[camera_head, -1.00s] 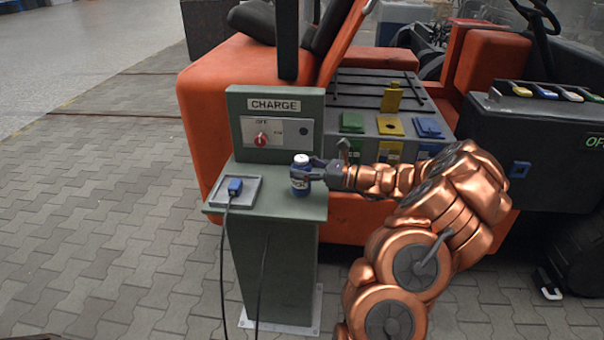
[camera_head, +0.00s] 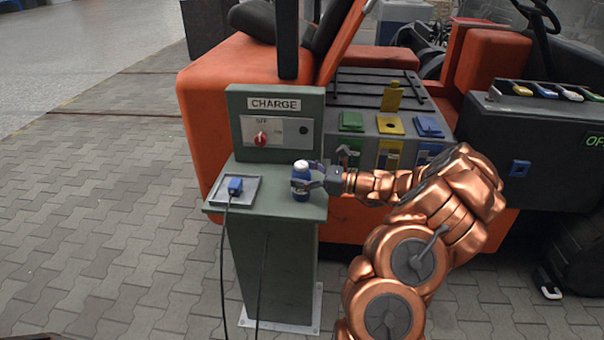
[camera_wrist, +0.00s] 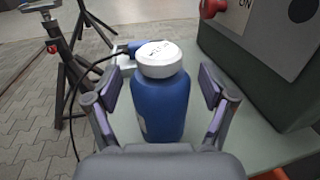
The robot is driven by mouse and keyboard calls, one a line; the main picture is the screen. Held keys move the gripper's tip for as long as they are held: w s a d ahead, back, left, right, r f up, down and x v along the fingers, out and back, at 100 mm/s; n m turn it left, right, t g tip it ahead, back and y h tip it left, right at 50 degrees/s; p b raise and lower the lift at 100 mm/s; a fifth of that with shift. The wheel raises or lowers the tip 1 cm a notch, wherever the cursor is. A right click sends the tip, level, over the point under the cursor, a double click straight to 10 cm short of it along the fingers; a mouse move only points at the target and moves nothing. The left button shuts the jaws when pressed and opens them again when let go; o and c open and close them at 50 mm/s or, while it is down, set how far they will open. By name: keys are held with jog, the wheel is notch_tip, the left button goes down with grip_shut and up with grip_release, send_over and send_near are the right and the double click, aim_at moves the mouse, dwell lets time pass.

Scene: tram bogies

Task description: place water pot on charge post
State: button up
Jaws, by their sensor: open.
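The water pot is a blue bottle with a white cap (camera_head: 301,188); it stands upright on the shelf of the green charge post (camera_head: 275,208). The wrist view shows the bottle (camera_wrist: 160,104) between the two fingers of my gripper (camera_wrist: 160,95). The fingers are spread, with a gap visible on each side of the bottle. In the head view my gripper (camera_head: 308,178) reaches in from the right at bottle height. The bottle's lower part is partly hidden by my gripper in the wrist view.
A grey tray (camera_head: 250,200) with a blue plug (camera_head: 235,186) and black cable lies left of the bottle. The CHARGE panel with a red knob (camera_head: 260,139) rises behind. An orange vehicle (camera_head: 212,100) stands behind the post. Paved floor at left is clear.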

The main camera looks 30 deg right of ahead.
jog(key=shift+d+r, duration=0.1)
jog(key=shift+r, duration=0.05)
jog(key=v, duration=1.2)
jog(key=w+a+r+n+g+y, duration=0.1)
jog(key=a+r+n+g+y, duration=0.2)
jog(key=a, duration=0.5)
jog(key=a+r+n+g, duration=0.1)
jog(key=a+n+g, duration=0.25)
jog(key=a, duration=0.55)
jog(key=s+a+n+g+h, duration=0.2)
jog(key=s+a+n+g, duration=0.4)
jog(key=a, duration=0.4)
jog(key=s+a+n+g+h, duration=0.25)
jog(key=s+a+n, duration=0.4)
jog(key=a, duration=0.35)
jog(key=s+d+f+n+g+h, duration=0.1)
jog(key=s+n+h, duration=0.3)
jog(key=s, duration=0.5)
jog(key=s+d+f+n+h, duration=0.2)
jog(key=s+d+n+h, duration=0.2)
jog(key=s, duration=0.5)
jog(key=shift+n+g+h, duration=0.4)
jog(key=shift+n+h, duration=0.3)
jog(key=shift+h, duration=0.05)
